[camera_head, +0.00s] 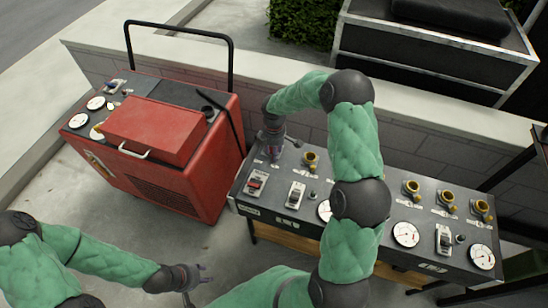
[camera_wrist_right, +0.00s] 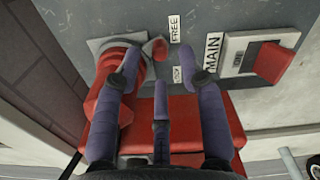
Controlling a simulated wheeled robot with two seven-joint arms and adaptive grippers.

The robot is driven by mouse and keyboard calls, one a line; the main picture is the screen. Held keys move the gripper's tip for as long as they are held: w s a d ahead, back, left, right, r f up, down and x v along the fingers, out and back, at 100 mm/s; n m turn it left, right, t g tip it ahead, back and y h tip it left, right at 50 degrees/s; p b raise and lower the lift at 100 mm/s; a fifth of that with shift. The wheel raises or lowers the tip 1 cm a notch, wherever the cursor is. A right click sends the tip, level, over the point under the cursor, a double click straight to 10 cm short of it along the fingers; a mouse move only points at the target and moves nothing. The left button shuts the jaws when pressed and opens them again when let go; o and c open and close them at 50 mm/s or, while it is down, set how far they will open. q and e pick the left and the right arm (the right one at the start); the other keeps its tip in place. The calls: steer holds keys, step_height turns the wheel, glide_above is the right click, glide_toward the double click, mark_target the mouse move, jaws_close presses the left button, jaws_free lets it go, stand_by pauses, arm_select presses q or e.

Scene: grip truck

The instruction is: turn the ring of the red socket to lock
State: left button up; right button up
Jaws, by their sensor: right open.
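The red socket (camera_wrist_right: 111,100) sits on a grey plate on the panel, at left in the right wrist view. A red lug (camera_wrist_right: 154,49) beside it points toward the label FREE (camera_wrist_right: 174,28); a second small label (camera_wrist_right: 178,76), partly covered by a finger, sits lower. My right gripper (camera_wrist_right: 166,78) is open, its purple fingers spread. One finger overlaps the socket's right side in the picture; contact cannot be told. In the head view my right gripper (camera_head: 273,145) is over the panel's left end and hides the socket. My left gripper (camera_head: 196,281) is open and empty at lower left.
The grey control panel (camera_head: 272,207) carries gauges, switches and several yellow sockets (camera_head: 448,199). The MAIN red switch (camera_wrist_right: 273,62) is right of the socket. A red machine (camera_head: 180,175) with a black handle stands close at left. A low wall runs behind.

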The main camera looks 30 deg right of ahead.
steer(key=shift+f+b, duration=0.45)
steer(key=shift+f, duration=1.2)
jaws_close()
steer(key=shift+a, duration=0.1)
steer(key=shift+w+a+m, duration=0.2)
steer(key=shift+a+m, duration=0.15)
steer(key=shift+m, duration=0.55)
steer(key=m, duration=0.1)
steer(key=w+a+m, duration=0.1)
steer(key=m, duration=0.1)
steer(key=shift+w+a+m+p, duration=0.1)
steer(key=shift+a+m+p, duration=0.05)
steer(key=shift+m+p, duration=0.15)
steer(key=shift+w+a+m, duration=0.3)
steer(key=shift+w+m, duration=0.25)
steer(key=shift+m, duration=0.65)
steer(key=shift+w+a+m, duration=0.25)
steer(key=shift+w+m, duration=0.25)
steer(key=shift+m, duration=0.7)
